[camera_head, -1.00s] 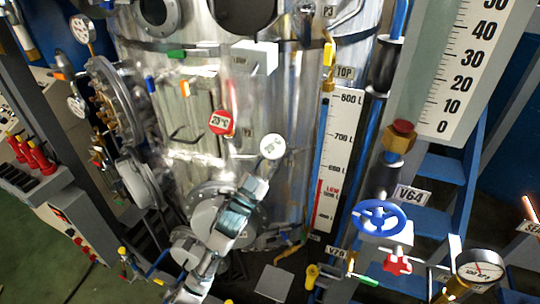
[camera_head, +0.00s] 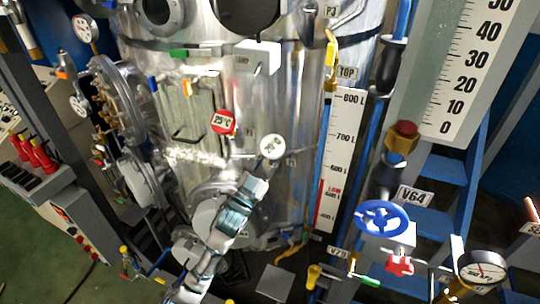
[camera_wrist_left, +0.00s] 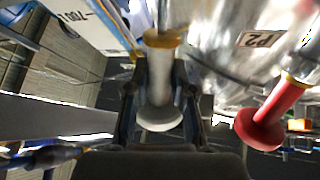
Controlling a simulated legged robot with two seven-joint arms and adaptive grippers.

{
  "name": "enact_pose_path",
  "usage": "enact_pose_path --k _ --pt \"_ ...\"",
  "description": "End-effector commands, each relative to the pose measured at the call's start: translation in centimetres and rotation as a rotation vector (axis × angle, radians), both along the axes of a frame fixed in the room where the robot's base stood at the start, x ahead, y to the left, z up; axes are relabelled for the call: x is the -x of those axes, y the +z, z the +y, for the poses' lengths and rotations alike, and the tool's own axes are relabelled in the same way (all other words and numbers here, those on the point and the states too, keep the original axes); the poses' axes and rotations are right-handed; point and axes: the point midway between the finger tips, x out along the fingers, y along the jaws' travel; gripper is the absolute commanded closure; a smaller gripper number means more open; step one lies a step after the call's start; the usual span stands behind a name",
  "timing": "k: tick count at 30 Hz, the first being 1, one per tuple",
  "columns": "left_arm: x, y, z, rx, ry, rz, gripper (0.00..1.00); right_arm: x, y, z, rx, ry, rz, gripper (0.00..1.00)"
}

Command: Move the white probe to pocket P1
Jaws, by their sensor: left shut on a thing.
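The white probe has a round white dial head (camera_head: 272,147) in front of the steel tank in the head view. My left gripper (camera_head: 256,184) reaches up to it from below. In the left wrist view the white probe (camera_wrist_left: 159,82) lies between the two dark fingers of my left gripper (camera_wrist_left: 158,95), which are shut on it. A brass collar (camera_wrist_left: 163,38) shows at its far end; I cannot tell whether the probe is seated in a pocket. A P2 label (camera_wrist_left: 262,40) is on the tank. I cannot read a P1 label. My right gripper is not in view.
A red probe (camera_head: 223,122) sticks out of the tank left of the white one; it also shows in the wrist view (camera_wrist_left: 265,120). A grey lamp box (camera_head: 257,57) is above. The level scale (camera_head: 341,150) and blue V64 handwheel (camera_head: 380,217) stand to the right.

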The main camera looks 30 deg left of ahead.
Motion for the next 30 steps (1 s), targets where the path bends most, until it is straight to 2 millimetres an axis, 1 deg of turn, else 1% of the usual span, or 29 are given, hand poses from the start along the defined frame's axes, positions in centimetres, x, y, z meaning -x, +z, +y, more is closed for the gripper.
enact_pose_path --k 4,9,13,16,19,25,30 --pt "-0.2 -0.5 0.4 0.002 0.001 0.001 1.0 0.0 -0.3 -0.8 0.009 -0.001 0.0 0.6" --pt "-0.5 -0.8 0.7 0.003 0.002 0.002 1.0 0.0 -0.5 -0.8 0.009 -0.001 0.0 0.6" --pt "-0.7 -1.1 0.5 0.001 0.002 0.002 1.0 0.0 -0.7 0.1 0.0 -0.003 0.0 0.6" --pt "-0.7 -1.0 0.5 -0.001 0.004 0.003 1.0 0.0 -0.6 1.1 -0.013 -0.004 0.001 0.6" --pt "-0.6 -0.8 0.4 -0.002 0.005 0.005 1.0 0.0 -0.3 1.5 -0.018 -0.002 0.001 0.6" --pt "-0.1 -0.1 0.3 0.0 0.003 0.003 1.0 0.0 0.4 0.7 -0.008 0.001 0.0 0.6" --pt "-0.1 -0.1 0.3 0.0 0.003 0.001 1.0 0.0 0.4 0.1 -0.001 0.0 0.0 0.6"
